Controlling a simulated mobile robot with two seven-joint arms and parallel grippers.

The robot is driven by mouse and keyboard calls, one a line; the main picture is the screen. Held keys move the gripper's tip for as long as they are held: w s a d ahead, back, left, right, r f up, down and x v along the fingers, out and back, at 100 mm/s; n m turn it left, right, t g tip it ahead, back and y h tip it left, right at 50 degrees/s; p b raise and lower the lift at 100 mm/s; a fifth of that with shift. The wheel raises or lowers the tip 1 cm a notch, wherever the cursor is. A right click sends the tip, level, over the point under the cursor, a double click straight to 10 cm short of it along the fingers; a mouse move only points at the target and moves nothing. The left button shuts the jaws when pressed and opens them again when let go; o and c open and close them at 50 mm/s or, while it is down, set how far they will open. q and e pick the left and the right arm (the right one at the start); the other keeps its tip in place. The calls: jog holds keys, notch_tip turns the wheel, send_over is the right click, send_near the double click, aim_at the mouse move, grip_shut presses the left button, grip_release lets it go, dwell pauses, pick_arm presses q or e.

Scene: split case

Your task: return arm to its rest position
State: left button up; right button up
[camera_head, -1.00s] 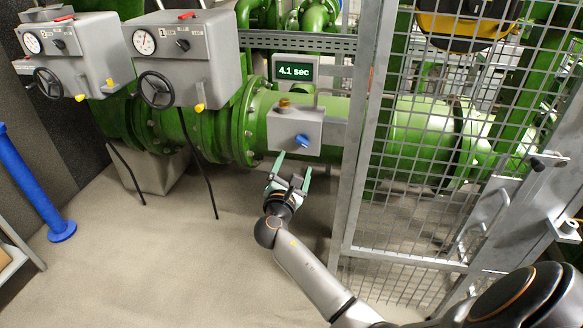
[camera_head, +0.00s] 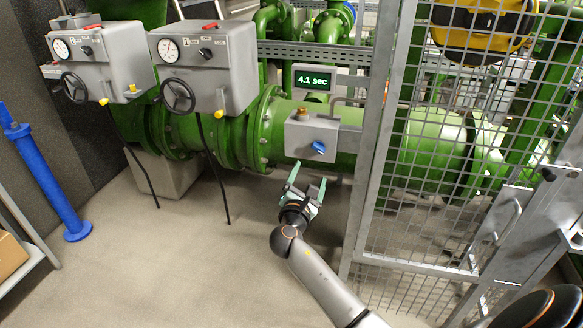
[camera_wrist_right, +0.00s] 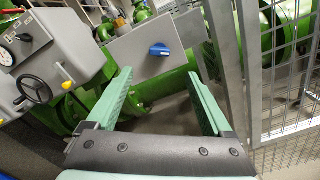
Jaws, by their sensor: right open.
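My right gripper (camera_head: 306,184) is open and empty, its two green fingers apart. It is held in front of the green pipe, below the grey box (camera_head: 312,136) with the blue knob (camera_head: 318,147). In the right wrist view the open fingers (camera_wrist_right: 163,98) frame the space below that box, and the blue knob (camera_wrist_right: 159,50) shows beyond their tips. The fingers appear apart from the knob and the box. My right arm reaches in from the lower right. My left gripper is not in view.
A metal mesh gate (camera_head: 440,150) with an upright post stands close to the right of my gripper. Two grey gauge boxes (camera_head: 205,62) with handwheels are at upper left. A display (camera_head: 314,79) reads 4.1 sec. A blue post (camera_head: 48,185) stands left. The floor (camera_head: 190,270) between is clear.

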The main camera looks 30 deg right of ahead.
jog(key=s+a+f+m+g+y+p, duration=0.1)
jog(key=s+a+f+m+y, duration=0.2)
jog(key=s+a+f+y, duration=0.45)
jog(key=s+a+f+m+y+p, duration=0.15)
jog(key=s+a+f+m, duration=0.25)
jog(key=f, duration=0.7)
pick_arm(q)
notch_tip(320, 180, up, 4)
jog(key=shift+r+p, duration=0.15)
jog(key=shift+p, duration=0.7)
pick_arm(e)
jog(key=s+a+f+m+g+y, duration=0.1)
jog(key=s+a+m+y, duration=0.2)
jog(key=s+a+m, duration=0.2)
jog(key=s+a+f+m+y, duration=0.1)
jog(key=s+a+m+y, duration=0.2)
jog(key=s+a+m, duration=0.3)
jog(key=s+a, duration=0.1)
jog(key=s, duration=0.4)
jog(key=shift+s+f+g+y, duration=0.3)
jog(key=shift+s+g+y, duration=0.1)
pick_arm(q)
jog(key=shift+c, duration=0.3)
pick_arm(e)
jog(key=shift+c, duration=0.2)
